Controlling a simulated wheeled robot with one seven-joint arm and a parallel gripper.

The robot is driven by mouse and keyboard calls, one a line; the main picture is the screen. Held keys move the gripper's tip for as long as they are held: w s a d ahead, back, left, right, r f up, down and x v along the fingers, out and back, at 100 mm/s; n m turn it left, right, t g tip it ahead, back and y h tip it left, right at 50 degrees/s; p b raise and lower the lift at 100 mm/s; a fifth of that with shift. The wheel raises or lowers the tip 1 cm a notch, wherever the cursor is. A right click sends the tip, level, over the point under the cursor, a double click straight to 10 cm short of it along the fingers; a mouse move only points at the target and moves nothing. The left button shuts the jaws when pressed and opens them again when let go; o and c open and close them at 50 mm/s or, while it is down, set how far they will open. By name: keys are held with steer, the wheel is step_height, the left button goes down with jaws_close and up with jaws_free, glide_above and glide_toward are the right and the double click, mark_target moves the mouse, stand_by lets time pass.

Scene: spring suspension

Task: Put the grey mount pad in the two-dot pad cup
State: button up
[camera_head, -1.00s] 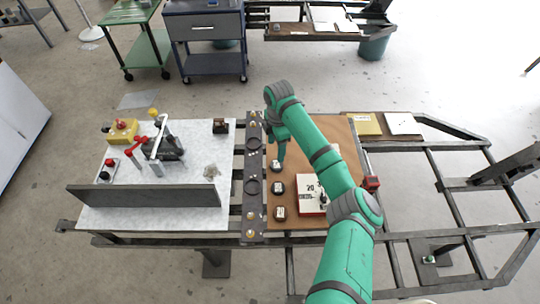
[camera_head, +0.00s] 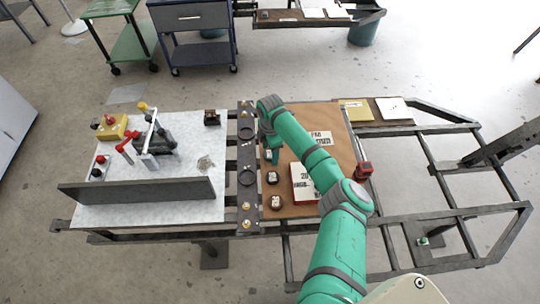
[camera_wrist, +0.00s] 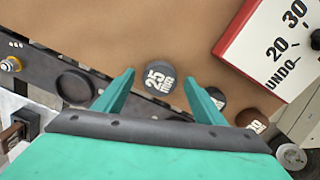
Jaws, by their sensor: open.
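A round dark grey pad (camera_wrist: 158,72) with a white label lies on the brown board, and shows between my fingertips in the wrist view. My gripper (camera_wrist: 160,79) is open and empty, its fingers either side of that pad in the picture; I cannot tell the height gap. Two similar pads show in the head view, a middle one (camera_head: 272,177) and a near one (camera_head: 275,201). The labels are too small to tell their kinds. The dark rail has a far round cup (camera_head: 246,133) and a near one (camera_head: 247,177). One empty cup (camera_wrist: 75,84) shows in the wrist view.
A red and white timer box (camera_head: 305,182) stands on the board (camera_head: 300,211), right of the pads. An upright grey plate (camera_head: 140,191) and a toggle clamp (camera_head: 150,140) stand on the pale worktop left of the rail. Open frame bars lie at the right.

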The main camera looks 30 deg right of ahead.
steer(key=shift+f, duration=0.2)
steer(key=c, duration=1.3)
steer(key=shift+o, duration=0.2)
steer(key=shift+r, duration=0.15)
steer(key=shift+r, duration=0.65)
steer(key=s+a+r, duration=0.3)
steer(key=s+r, duration=0.8)
steer(key=s, duration=0.2)
steer(key=shift+s+r, duration=0.2)
steer(key=shift+s, duration=0.1)
